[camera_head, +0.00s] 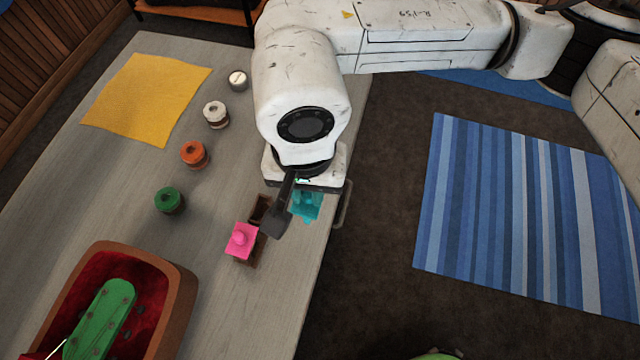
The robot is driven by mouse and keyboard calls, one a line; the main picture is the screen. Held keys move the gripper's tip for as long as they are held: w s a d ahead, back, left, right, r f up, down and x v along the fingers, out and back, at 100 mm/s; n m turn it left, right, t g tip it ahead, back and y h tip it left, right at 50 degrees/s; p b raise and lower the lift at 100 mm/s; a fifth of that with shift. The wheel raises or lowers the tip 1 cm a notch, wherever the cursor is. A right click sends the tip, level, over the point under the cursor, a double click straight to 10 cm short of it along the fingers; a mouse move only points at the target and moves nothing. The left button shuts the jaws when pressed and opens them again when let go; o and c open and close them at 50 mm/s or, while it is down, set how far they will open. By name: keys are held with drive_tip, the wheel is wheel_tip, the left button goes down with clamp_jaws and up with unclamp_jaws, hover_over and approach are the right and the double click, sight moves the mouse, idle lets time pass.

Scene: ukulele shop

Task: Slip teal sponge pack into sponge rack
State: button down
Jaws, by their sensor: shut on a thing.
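The teal sponge pack (306,202) is held in my gripper (294,212) near the right edge of the table. One dark finger shows on its left side, and the arm above hides part of the pack. The brown sponge rack (259,208) stands just left of the pack. A pink pack (241,240) sits at the rack's near end, and a dark open slot shows behind it. The finger covers part of the rack, so I cannot tell whether the teal pack touches it.
Green (169,201), orange (194,154) and white (215,114) spools and a small white-topped jar (238,80) stand in a row on the table (130,215). A yellow cloth (146,97) lies at the back. A red-lined case (180,300) with a green instrument is at front left.

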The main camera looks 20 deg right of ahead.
drive_tip(key=shift+w+a+p, duration=1.35)
drive_tip(key=shift+w+a, duration=1.85)
drive_tip(key=shift+a, duration=0.95)
wheel_tip(320, 180, down, 9)
drive_tip(key=b, duration=0.5)
drive_tip(key=shift+b, duration=0.4)
drive_tip(key=shift+w+a, duration=0.1)
drive_tip(key=c, duration=0.9)
unclamp_jaws()
drive_tip(key=shift+c, duration=0.2)
drive_tip(key=shift+r, duration=0.15)
wheel_tip(320, 180, up, 11)
drive_tip(key=b, duration=0.1)
drive_tip(key=shift+f, duration=0.2)
